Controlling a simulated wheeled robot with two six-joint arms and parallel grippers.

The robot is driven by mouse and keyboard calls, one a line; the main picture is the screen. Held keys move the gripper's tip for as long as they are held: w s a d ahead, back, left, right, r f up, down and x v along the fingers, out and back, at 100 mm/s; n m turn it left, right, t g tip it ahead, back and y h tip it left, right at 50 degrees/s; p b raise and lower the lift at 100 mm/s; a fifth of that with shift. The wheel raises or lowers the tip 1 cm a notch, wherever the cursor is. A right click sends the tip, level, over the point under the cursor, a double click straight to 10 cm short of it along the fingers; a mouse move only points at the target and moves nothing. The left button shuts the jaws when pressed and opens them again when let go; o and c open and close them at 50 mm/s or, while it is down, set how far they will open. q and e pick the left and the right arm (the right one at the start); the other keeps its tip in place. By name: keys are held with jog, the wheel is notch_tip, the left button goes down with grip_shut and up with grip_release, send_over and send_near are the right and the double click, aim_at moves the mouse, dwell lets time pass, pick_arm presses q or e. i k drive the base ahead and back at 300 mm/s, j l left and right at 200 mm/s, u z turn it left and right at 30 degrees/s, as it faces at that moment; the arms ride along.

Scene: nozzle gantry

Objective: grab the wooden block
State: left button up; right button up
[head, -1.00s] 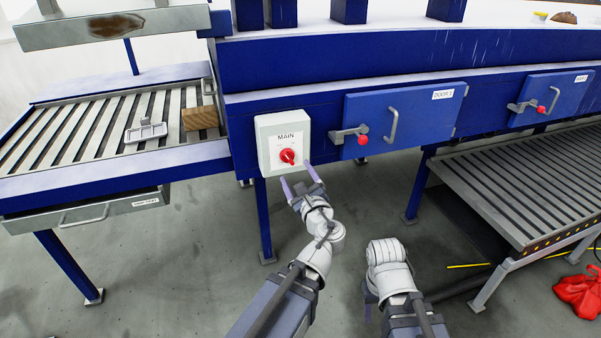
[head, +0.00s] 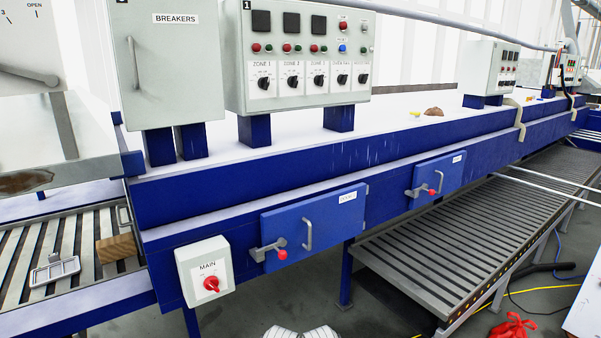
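The wooden block (head: 117,248) is a small brown block at the left of the head view. It rests on the slatted grey roller bed (head: 88,266), close against the blue machine's left end. Neither gripper shows in the head view now. Only a white rounded piece of my own arm shows at the bottom edge. Nothing is seen touching the block.
A metal tray-like piece (head: 54,270) lies left of the block. A MAIN switch box (head: 205,270) with a red knob juts from the machine front. Doors with red-knobbed latches (head: 313,228) follow to the right. A red cloth-like heap (head: 510,328) lies on the floor.

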aim_at(109, 250)
jog(key=j+z, duration=0.1)
jog(key=j, duration=0.35)
jog(key=j+z, duration=0.15)
jog(key=j, duration=0.25)
jog(key=k+j+z, duration=0.1)
jog(key=j, duration=0.35)
jog(key=k+j+z, duration=0.15)
jog(key=j, duration=0.25)
jog(key=j+z, duration=0.1)
jog(key=j, duration=0.3)
jog(key=k+j+z, duration=0.15)
jog(key=j, duration=0.25)
jog(key=k+j+z, duration=0.1)
jog(key=j, duration=0.3)
jog(key=k+j+z, duration=0.1)
jog(key=j, duration=0.3)
jog(key=k, duration=0.1)
